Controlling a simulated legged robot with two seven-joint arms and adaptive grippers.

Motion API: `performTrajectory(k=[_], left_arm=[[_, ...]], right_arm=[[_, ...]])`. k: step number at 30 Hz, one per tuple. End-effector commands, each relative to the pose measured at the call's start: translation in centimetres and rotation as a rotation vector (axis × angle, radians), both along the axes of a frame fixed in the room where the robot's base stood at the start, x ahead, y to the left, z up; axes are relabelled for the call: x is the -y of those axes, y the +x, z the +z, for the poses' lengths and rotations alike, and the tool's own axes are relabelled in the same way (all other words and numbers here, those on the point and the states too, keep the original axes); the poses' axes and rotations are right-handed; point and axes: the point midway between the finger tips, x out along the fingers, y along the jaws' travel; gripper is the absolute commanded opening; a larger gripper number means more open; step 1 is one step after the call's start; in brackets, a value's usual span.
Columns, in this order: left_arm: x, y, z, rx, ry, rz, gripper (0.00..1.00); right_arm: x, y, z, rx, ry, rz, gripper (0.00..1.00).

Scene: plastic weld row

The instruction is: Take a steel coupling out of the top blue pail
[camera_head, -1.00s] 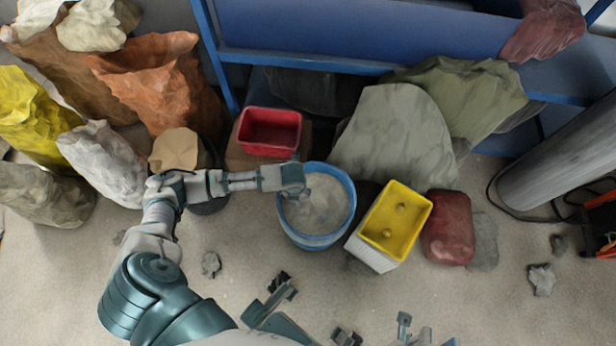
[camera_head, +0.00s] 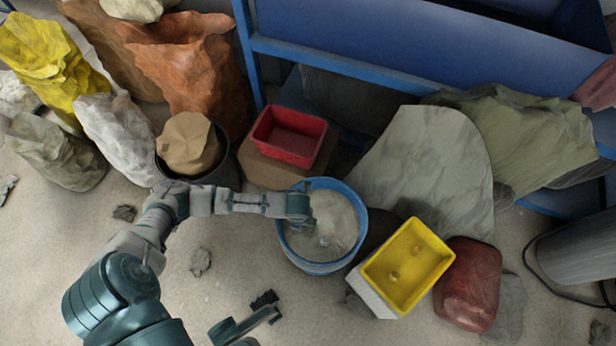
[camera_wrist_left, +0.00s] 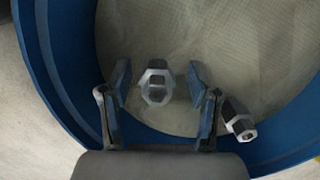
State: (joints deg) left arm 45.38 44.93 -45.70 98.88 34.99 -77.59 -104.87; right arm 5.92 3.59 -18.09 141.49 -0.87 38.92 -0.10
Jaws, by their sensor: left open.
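The blue pail (camera_head: 358,246) stands on the floor near the middle of the head view, with a pale grey inside. My left gripper (camera_head: 303,227) reaches in over its left side. In the left wrist view my left gripper (camera_wrist_left: 158,88) is open inside the pail's blue rim (camera_wrist_left: 62,85). One steel coupling (camera_wrist_left: 157,84) shows between its two fingers, with gaps on both sides. A second steel coupling (camera_wrist_left: 238,119) lies just outside the right finger, close to the pail wall.
A red bin (camera_head: 290,152) on a brown box stands behind the pail. A yellow bin (camera_head: 440,262) holding two small lumps stands right of it, beside a dark red canister (camera_head: 468,285). A dark bucket (camera_head: 226,170) is at left. Several sacks and a blue frame (camera_head: 345,62) close off the back.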

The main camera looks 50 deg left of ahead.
Motion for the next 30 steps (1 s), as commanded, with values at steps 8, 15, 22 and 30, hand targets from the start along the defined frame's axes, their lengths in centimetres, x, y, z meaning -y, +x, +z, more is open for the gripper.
performTrajectory(k=[8,15,22,30], left_arm=[[-0.1,0.1,0.2,0.003,-0.001,0.001,0.37],[-0.1,0.1,0.2,0.002,0.0,0.001,0.0],[-0.1,0.2,0.7,0.005,0.0,0.001,0.0],[-0.1,0.6,6.5,0.018,-0.001,0.001,0.0]], right_arm=[[-0.1,0.1,0.1,0.0,-0.001,0.0,0.4],[-0.2,0.4,-0.1,-0.006,-0.002,0.0,0.4],[-0.1,0.3,0.4,0.002,-0.002,0.0,0.4],[0.3,-1.7,0.7,-0.071,0.001,-0.002,0.4]])
